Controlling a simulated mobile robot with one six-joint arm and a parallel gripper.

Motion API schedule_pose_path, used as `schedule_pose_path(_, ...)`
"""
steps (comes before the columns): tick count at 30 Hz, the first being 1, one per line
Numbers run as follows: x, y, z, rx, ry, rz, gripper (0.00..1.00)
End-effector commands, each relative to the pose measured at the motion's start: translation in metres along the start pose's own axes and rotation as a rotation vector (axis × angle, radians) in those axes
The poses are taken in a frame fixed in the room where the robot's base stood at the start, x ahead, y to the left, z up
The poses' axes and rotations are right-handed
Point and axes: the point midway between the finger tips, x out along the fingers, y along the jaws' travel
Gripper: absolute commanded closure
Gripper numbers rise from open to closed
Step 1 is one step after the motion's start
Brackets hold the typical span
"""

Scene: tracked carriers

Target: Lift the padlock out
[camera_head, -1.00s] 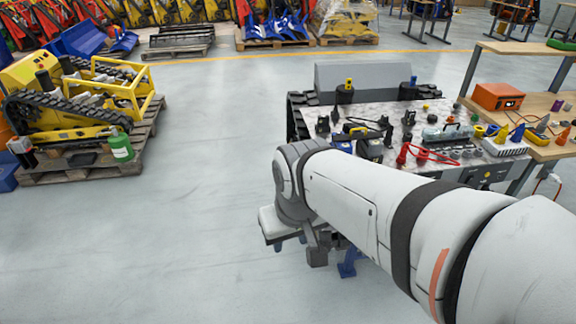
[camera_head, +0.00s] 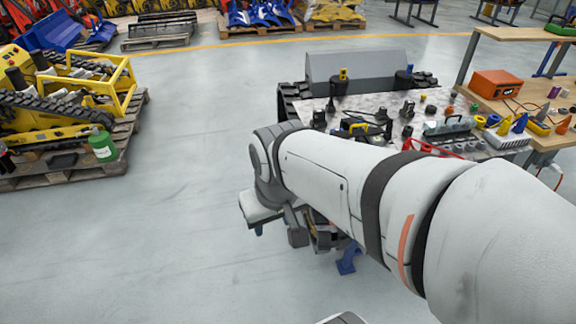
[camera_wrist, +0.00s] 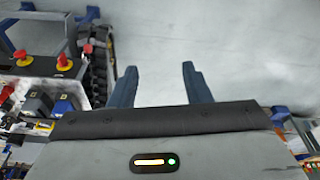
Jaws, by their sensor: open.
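My gripper (camera_wrist: 158,82) shows in the wrist view with two dark blue fingers spread apart. Nothing is between them; pale floor lies behind. In the head view my arm reaches across the front left of the tracked carrier, and its wrist hangs beside the carrier's near side. The fingers are not clear there. I cannot make out the padlock for sure in either view; the arm covers part of the carrier's deck (camera_head: 320,104).
The carrier's track (camera_wrist: 97,70) and red knobs (camera_wrist: 63,62) are left of the fingers. Small tools crowd its deck. A workbench with an orange box (camera_head: 497,84) stands right. A pallet with yellow machinery (camera_head: 60,110) stands left. Open floor (camera_head: 190,220) lies between.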

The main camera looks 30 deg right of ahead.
Motion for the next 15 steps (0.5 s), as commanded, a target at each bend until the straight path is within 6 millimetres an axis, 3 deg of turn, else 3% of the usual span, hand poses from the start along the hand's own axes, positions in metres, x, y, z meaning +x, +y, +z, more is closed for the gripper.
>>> schedule_pose_path(5,0.06,0.032,-0.02,0.043,0.1,0.059,0.56)
schedule_pose_path(9,0.128,0.079,-0.048,0.097,0.256,0.144,0.56)
schedule_pose_path(15,0.213,0.148,-0.077,0.135,0.494,0.243,0.56)
